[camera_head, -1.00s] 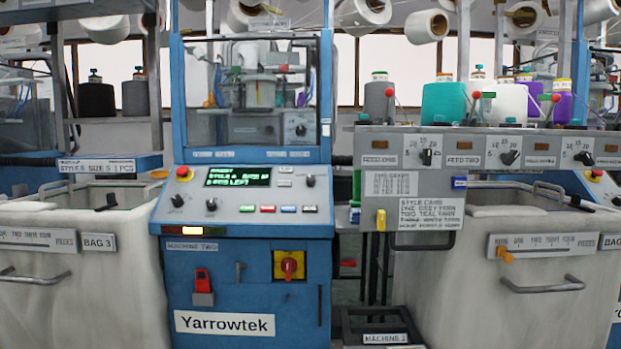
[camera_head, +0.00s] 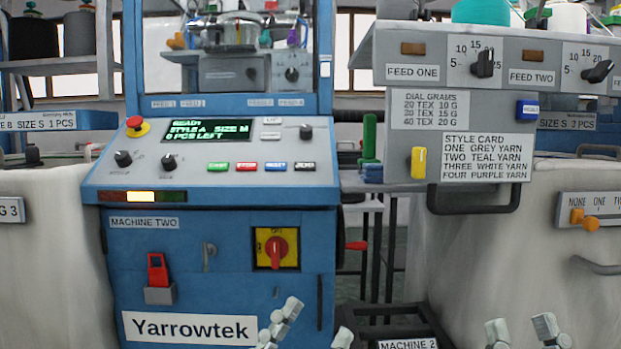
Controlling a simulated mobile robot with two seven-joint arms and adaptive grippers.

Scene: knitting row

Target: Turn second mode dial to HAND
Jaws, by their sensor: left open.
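The blue machine labelled MACHINE TWO (camera_head: 145,223) stands centre-left. Its sloped console (camera_head: 270,190) has a left black dial (camera_head: 123,158), a second black dial (camera_head: 165,157) and a right black dial (camera_head: 306,131). Their small labels are too blurred to read, so I cannot tell which is the mode dial or whether any points to HAND. The screen (camera_head: 206,129) reads READY, STYLE A SIZE M, 0 PCS LEFT. My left gripper (camera_head: 316,323) is open and empty, low in front of the machine, below the console. My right gripper (camera_head: 521,329) is open and empty at the bottom right.
A red switch on a yellow plate (camera_head: 276,248) is below. The feed panel (camera_head: 455,120) overhangs at right, with a yellow lever (camera_head: 418,162). White bins (camera_head: 50,260) flank the machine.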

